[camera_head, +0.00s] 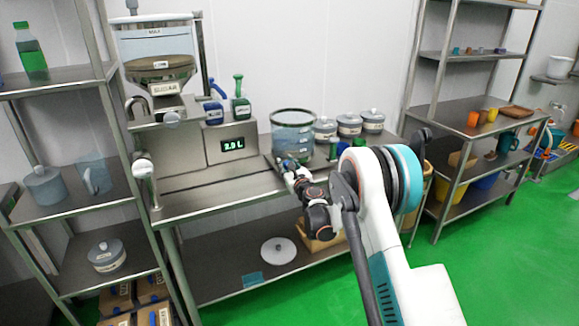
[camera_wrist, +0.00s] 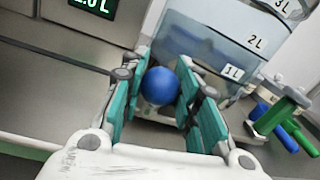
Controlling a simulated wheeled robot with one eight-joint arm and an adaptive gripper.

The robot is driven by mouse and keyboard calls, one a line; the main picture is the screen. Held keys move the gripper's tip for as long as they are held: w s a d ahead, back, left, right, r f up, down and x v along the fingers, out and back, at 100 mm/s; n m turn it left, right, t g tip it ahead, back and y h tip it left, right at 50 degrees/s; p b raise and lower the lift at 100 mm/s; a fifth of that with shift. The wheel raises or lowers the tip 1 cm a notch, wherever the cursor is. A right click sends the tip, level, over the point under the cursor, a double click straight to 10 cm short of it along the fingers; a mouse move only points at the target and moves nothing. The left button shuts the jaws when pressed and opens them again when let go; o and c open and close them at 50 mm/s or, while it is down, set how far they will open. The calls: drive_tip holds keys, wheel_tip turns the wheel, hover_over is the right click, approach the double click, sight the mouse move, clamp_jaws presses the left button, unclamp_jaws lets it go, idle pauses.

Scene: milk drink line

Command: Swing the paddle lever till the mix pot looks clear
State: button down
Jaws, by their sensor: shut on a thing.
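The mix pot (camera_head: 293,133) is a clear, open-topped vessel on the steel bench. In the wrist view the mix pot (camera_wrist: 222,45) has 1L, 2L and 3L marks and grey-blue contents; I cannot tell if they are evenly mixed. The paddle lever shows as a round blue knob (camera_wrist: 159,86) in front of the pot's base; its stem is hidden. My gripper (camera_wrist: 163,76) has its teal fingers on both sides of the knob, shut on it. In the head view my gripper (camera_head: 287,166) is low at the pot's front, partly hidden by my arm.
A green display (camera_head: 233,144) reads 2.0 L left of the pot. A sugar hopper (camera_head: 158,50) stands above it. Lidded grey jars (camera_head: 349,124) stand behind right. Green and blue handled pieces (camera_wrist: 283,115) lie close right of the pot in the wrist view.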

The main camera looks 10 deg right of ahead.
drive_tip(key=shift+a, duration=0.15)
drive_tip(key=c, duration=1.2)
unclamp_jaws()
drive_tip(key=shift+s+a+r, duration=0.1)
drive_tip(key=shift+s, duration=0.05)
drive_tip(key=v, duration=1.2)
drive_tip(key=shift+d, duration=0.2)
